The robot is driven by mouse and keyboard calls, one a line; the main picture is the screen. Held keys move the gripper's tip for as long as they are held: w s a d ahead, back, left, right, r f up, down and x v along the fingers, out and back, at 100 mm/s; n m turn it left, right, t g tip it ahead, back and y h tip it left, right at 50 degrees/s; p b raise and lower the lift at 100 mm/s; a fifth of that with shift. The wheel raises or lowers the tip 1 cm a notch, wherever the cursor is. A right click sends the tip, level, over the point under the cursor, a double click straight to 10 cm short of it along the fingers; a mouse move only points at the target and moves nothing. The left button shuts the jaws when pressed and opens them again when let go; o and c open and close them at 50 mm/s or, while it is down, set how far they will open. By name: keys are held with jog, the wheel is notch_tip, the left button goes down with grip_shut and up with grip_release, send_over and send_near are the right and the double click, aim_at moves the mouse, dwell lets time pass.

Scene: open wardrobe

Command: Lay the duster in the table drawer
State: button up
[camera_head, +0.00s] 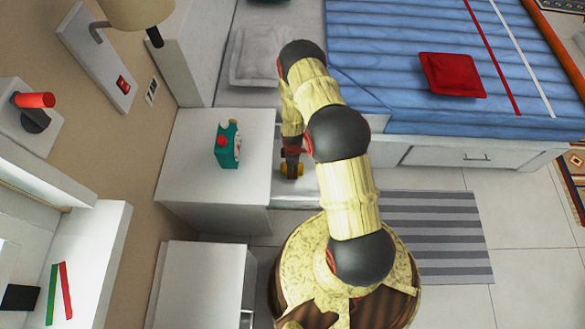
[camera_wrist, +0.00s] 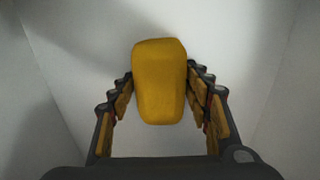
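The yellow duster (camera_wrist: 159,82) shows in the wrist view between the two fingers of my gripper (camera_wrist: 160,76). The fingertips meet its left and right sides, so the gripper looks shut on it. In the head view my gripper (camera_head: 291,170) points down over the open table drawer (camera_head: 292,203), with yellow showing around its tip. The drawer's pale floor and walls (camera_wrist: 60,50) surround the duster in the wrist view. Whether the duster touches the drawer floor cannot be told. My arm hides part of the drawer in the head view.
A bed with a blue cover (camera_head: 390,60) and a red cushion (camera_head: 452,75) stands beyond. A striped rug (camera_head: 435,235) lies on the floor at the right. A white cabinet (camera_head: 200,285) stands in front.

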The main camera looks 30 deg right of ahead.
jog(key=shift+o, duration=1.4)
jog(key=w+a+r+m+t+p, duration=0.1)
jog(key=a+r+m, duration=0.1)
jog(key=r, duration=1.4)
jog(key=w+a+r+m+t+p, duration=0.1)
jog(key=w+a+r+p, duration=0.1)
jog(key=r, duration=1.4)
jog(key=w+a+r+m+p, duration=0.1)
jog(key=a+r+m, duration=0.1)
jog(key=r, duration=1.4)
jog(key=s+a+r+m+t, duration=0.1)
jog(key=s+a+r+m, duration=0.15)
jog(key=s+r, duration=0.4)
jog(key=s+a+r+m+t, duration=0.1)
jog(key=s+a+r, duration=0.25)
jog(key=r, duration=0.65)
jog(key=s+a+r+m, duration=0.1)
jog(key=s+r, duration=0.2)
jog(key=s, duration=0.4)
jog(key=s+a+r+m+t, duration=0.1)
jog(key=s+r, duration=0.2)
jog(key=s, duration=0.4)
jog(key=shift+r+m+t, duration=0.3)
jog(key=shift+r+m, duration=0.05)
jog(key=shift+r, duration=0.05)
jog(key=shift+s, duration=0.1)
